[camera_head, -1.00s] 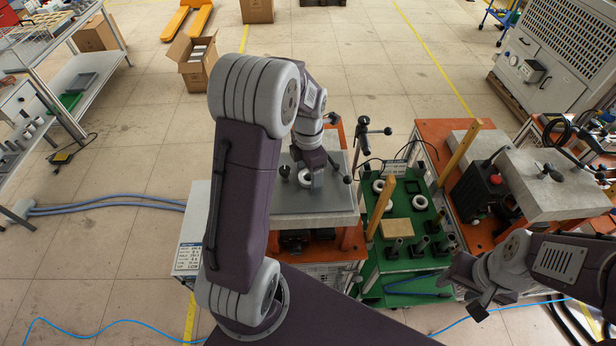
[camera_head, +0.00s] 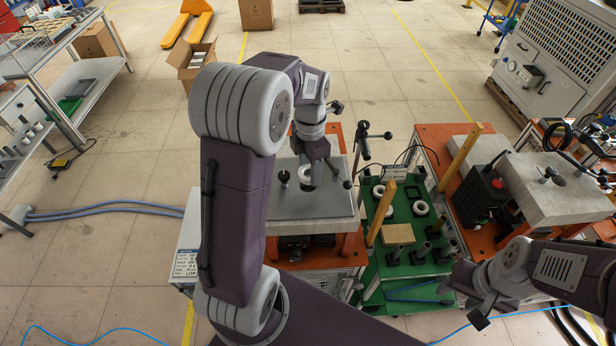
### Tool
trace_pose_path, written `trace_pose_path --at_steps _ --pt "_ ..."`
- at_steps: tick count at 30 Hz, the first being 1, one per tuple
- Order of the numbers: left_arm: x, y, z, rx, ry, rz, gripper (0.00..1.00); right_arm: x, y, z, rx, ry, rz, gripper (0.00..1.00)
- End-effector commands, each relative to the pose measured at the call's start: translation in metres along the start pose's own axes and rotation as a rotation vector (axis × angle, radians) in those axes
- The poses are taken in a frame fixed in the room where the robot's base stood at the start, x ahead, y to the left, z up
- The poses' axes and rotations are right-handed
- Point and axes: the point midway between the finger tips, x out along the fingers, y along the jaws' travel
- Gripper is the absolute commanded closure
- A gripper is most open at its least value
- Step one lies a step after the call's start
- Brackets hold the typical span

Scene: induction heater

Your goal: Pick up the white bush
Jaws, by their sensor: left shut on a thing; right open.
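A white bush (camera_head: 304,171), a ring with a dark hole, is at the tip of my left gripper (camera_head: 312,176) over the grey plate (camera_head: 315,207) of the left orange-framed station. My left gripper points down and is shut on the bush; its fingers partly hide it. The bush appears slightly above the plate, but the gap is hard to judge. More white bushes (camera_head: 420,208) lie on the green table (camera_head: 375,265) to the right. My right gripper (camera_head: 478,307) is open and empty at the lower right, near the green table's front right corner.
A dark post (camera_head: 284,178) stands on the plate just left of the bush. The green table holds wooden posts, a wooden block (camera_head: 397,234) and several dark pegs.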

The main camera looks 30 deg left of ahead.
Motion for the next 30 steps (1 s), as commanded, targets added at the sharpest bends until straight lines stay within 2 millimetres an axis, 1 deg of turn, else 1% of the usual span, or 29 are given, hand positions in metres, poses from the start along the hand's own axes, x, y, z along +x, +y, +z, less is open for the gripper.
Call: trace_pose_path --at_steps 1,6,9,13,17,22,26,30 --pt "-0.003 -0.013 0.003 0.008 -0.001 0.0 1.0 0.007 0.0 0.001 0.0 0.0 0.0 0.5" --pt "-0.028 -0.053 0.012 0.009 -0.002 0.001 1.0 0.017 0.0 0.002 0.0 0.0 0.0 0.5" --pt "-0.042 -0.075 0.017 0.009 -0.002 0.0 1.0 0.02 0.0 0.002 0.0 0.0 0.0 0.5" --pt "-0.055 -0.096 0.021 0.006 0.0 -0.001 1.0 0.023 0.001 0.003 0.0 0.0 0.0 0.5" --pt "-0.062 -0.105 0.022 0.003 0.002 -0.002 1.0 0.024 0.001 0.003 0.0 0.0 0.0 0.5" --pt "-0.066 -0.107 0.022 0.001 0.002 -0.003 1.0 0.022 0.0 0.002 0.0 0.0 0.0 0.5" --pt "-0.076 -0.107 0.022 0.001 0.002 -0.003 1.0 0.011 0.0 0.001 0.0 0.0 0.0 0.5" --pt "-0.091 -0.107 0.022 0.001 0.002 -0.003 1.0 -0.004 0.0 0.0 0.0 0.0 0.0 0.5"
